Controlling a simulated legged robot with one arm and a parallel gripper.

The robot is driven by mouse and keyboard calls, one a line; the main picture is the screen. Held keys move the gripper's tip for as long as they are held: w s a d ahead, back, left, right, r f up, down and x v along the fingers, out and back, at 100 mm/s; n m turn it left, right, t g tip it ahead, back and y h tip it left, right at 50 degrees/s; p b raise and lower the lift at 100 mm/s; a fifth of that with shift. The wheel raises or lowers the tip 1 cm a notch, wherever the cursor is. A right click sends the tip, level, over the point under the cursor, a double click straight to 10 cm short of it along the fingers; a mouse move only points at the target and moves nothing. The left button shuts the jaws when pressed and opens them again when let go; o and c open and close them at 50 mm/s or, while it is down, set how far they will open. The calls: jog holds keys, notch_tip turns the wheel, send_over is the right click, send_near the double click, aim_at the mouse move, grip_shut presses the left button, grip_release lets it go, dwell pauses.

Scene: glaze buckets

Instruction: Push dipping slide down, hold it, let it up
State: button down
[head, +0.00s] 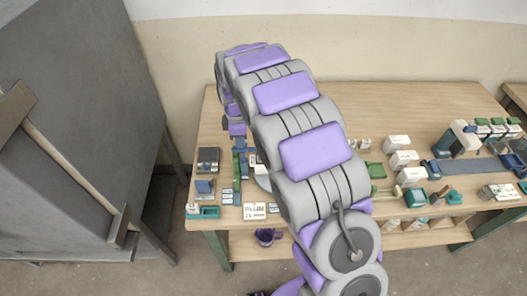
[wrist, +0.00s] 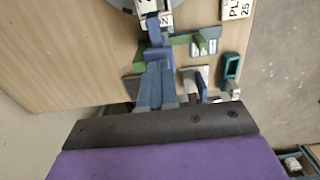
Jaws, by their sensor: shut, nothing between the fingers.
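My gripper (wrist: 157,62) reaches out from the dark plate at the bottom of the wrist view. Its narrow blue-grey fingers look shut together, with nothing held. In the head view my gripper (head: 239,143) is at the left end of the table, over the dipping stand. The dipping stand has a green arm (wrist: 183,40) and blue upright parts. In the head view its green part (head: 236,167) shows beside a blue strip. The slide is partly hidden by my gripper, and I cannot tell whether they touch.
A round grey bucket (head: 262,180) is partly hidden behind my arm. A white lettered card (head: 254,210) and a teal tray (head: 209,212) lie near the table's front edge. A dark box (head: 208,159) stands left. Several blocks crowd the right side; bare wood lies behind.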

aim_at(241, 150)
jog(key=shift+f, duration=2.5)
jog(key=shift+r, duration=0.1)
dwell(1.1)
jog(key=shift+r+p, duration=2.2)
jog(key=shift+r, duration=3.1)
